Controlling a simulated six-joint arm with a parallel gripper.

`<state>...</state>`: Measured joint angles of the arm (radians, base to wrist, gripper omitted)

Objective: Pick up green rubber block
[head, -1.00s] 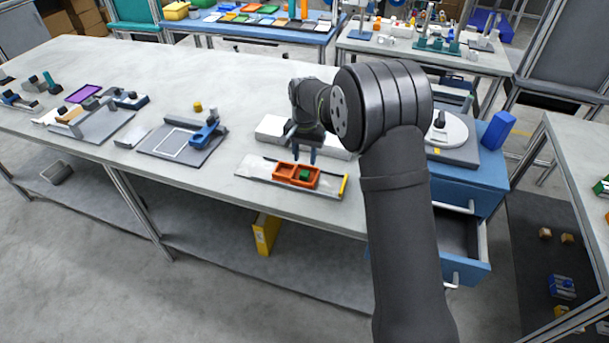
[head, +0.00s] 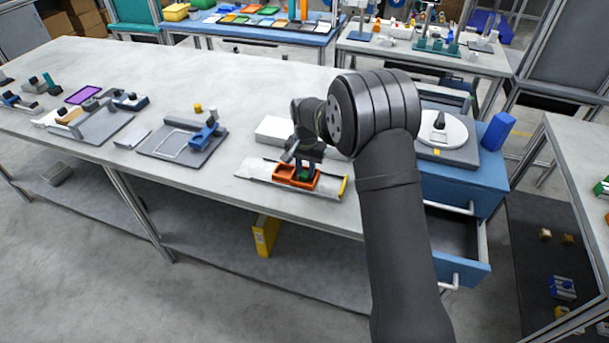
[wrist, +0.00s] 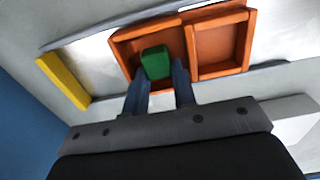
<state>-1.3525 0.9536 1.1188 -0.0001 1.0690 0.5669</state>
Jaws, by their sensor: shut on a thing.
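The green rubber block (wrist: 155,62) sits in one compartment of the orange two-compartment tray (wrist: 192,45). In the wrist view my gripper (wrist: 160,78) reaches into that compartment, with its two blue fingers at the block's near side. My gripper is shut on the green block. In the head view my gripper (head: 304,172) is down at the tray (head: 283,175), and the green block (head: 305,174) shows between the fingers in the right compartment. The block is still low inside the tray walls. The other compartment looks empty.
The tray rests on a pale plate with a yellow strip (head: 344,186) at its right end. A white box (head: 273,130) stands behind it. A turntable fixture (head: 442,130) is to the right. Clear tabletop lies left of the plate.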

